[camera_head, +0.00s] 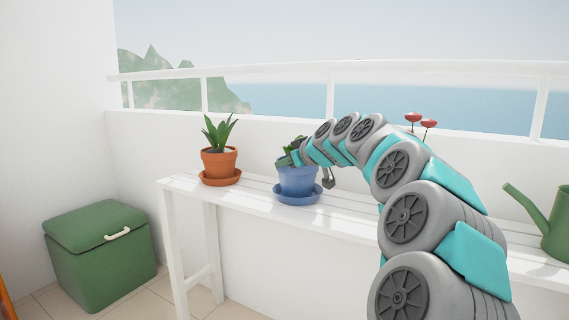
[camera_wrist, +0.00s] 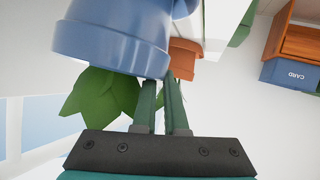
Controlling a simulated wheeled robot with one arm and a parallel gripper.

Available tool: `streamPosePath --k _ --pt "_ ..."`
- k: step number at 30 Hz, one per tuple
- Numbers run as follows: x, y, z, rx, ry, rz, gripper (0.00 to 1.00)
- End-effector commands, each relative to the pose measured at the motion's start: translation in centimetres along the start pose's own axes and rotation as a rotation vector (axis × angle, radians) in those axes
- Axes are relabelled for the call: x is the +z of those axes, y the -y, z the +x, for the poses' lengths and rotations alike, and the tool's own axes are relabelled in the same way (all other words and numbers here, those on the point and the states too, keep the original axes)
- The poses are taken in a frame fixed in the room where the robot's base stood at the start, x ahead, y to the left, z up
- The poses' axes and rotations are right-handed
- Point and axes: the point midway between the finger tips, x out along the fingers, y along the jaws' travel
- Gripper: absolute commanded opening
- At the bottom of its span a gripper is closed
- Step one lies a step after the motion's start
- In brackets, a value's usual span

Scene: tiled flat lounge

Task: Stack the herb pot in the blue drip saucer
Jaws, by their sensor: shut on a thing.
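The herb pot (camera_head: 297,182) is a blue pot with green leaves, upright over the blue drip saucer (camera_head: 298,199) on a white slatted bench. Its base looks in or just above the saucer; I cannot tell whether they touch. My gripper reaches in from the right at the pot's upper side, its fingertips largely hidden in the head view. In the wrist view my gripper (camera_wrist: 164,88) has its two fingers close together at the rim of the herb pot (camera_wrist: 112,42), shut on it, beside the leaves. The saucer is not clearly seen in the wrist view.
A terracotta pot (camera_head: 219,162) with a spiky plant stands in a terracotta saucer (camera_head: 222,181) to the left on the bench (camera_head: 255,202). A green watering can (camera_head: 555,222) stands at right. A green storage box (camera_head: 100,255) is on the floor. A white railing runs behind.

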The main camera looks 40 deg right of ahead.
Motion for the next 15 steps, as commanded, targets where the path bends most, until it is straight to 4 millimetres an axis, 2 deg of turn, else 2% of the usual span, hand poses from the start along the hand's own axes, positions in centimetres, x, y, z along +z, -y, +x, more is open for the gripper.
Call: streamPosePath --k 2,3,11,15 --pt "0.19 0.01 0.06 0.002 -0.002 -0.001 0.0" --pt "0.25 0.02 0.09 0.002 -0.001 -0.001 0.11" --pt "0.19 0.03 0.08 0.001 0.0 0.0 0.4" --pt "0.2 0.04 0.09 0.0 0.0 0.0 0.4"
